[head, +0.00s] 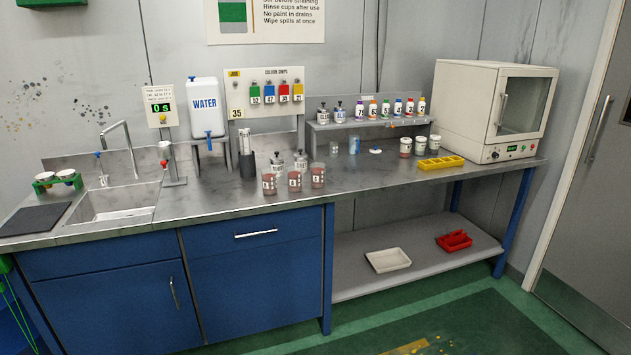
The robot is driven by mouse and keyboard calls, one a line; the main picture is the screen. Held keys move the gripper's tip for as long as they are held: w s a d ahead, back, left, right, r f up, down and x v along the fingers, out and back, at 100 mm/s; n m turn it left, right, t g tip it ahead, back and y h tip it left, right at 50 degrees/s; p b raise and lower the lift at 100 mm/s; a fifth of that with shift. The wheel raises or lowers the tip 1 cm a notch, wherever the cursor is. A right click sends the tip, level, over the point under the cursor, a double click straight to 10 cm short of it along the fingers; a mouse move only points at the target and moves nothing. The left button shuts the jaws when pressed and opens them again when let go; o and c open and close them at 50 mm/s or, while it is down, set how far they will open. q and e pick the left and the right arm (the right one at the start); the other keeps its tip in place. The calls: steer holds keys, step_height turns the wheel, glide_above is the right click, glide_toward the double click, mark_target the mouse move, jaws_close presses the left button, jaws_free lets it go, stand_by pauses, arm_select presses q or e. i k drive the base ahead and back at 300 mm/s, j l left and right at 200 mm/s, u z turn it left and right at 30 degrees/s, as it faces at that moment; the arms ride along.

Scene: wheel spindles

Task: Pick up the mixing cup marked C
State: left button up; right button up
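Several clear cups with reddish labels stand in a loose row near the front edge of the steel counter, left of the picture's middle. They are a left cup (268,183), a middle cup (294,181) and a right cup (317,177). All three stand upright and a little apart. Their letters are too small to read surely, so I cannot tell which one is marked C. Neither of my grippers shows in the head view.
Lidded jars (300,160) and a dark canister (247,165) stand close behind the cups. A sink (115,203) and a water tank (204,108) are to the left. A yellow tray (440,163) and an oven (494,110) are to the right. The counter (225,205) is clear left of the cups.

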mark_target(318, 175)
steer(key=i+l, duration=0.8)
steer(key=i, duration=0.15)
